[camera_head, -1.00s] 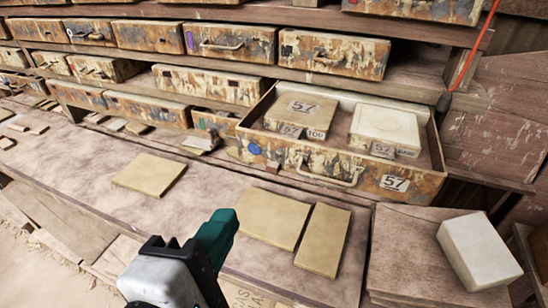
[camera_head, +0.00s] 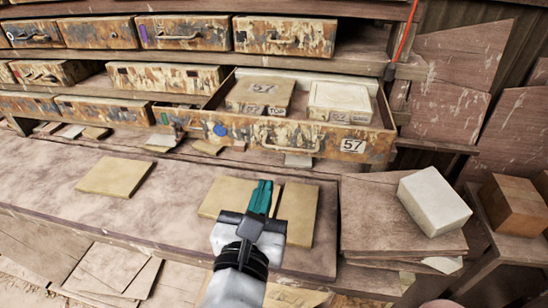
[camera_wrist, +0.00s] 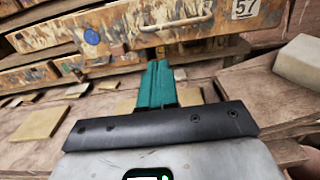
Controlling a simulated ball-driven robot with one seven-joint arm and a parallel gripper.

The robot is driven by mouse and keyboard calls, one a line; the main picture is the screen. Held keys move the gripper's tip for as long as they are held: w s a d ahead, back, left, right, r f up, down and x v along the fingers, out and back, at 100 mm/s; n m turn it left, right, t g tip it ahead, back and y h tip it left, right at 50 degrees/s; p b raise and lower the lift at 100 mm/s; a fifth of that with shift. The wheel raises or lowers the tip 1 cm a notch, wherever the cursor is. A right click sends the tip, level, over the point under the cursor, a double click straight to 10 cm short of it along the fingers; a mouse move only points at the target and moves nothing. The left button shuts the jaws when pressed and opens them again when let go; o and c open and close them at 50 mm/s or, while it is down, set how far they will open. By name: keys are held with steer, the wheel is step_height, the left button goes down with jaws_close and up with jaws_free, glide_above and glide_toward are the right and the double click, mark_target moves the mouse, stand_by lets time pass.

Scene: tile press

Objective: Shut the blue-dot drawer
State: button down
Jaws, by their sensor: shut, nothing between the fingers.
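The blue-dot drawer (camera_head: 310,138) is pulled out from the shelf, with a blue dot at the left of its worn front and a label 57 at the right. It holds two boxes, one tan (camera_head: 260,94) and one pale (camera_head: 340,99). Its front also shows in the wrist view (camera_wrist: 120,28), with the bar handle (camera_wrist: 176,24) at the top. My gripper (camera_head: 262,188) is shut and empty, its teal fingers together. In the head view it appears below the drawer front, over the bench tiles. In the wrist view the fingertips point toward the drawer front, just below the handle, apparently without touching.
Tan tiles lie on the bench (camera_head: 60,180), one at the left (camera_head: 115,177) and others under my gripper. A white block (camera_head: 433,200) sits on stacked boards at the right, beside a brown wooden block (camera_head: 513,204). Other shut drawers fill the shelves behind.

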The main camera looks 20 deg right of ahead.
steer(key=p+x, duration=0.1)
steer(key=x, duration=0.7)
steer(key=shift+w+d, duration=0.2)
steer(key=shift+w, duration=0.1)
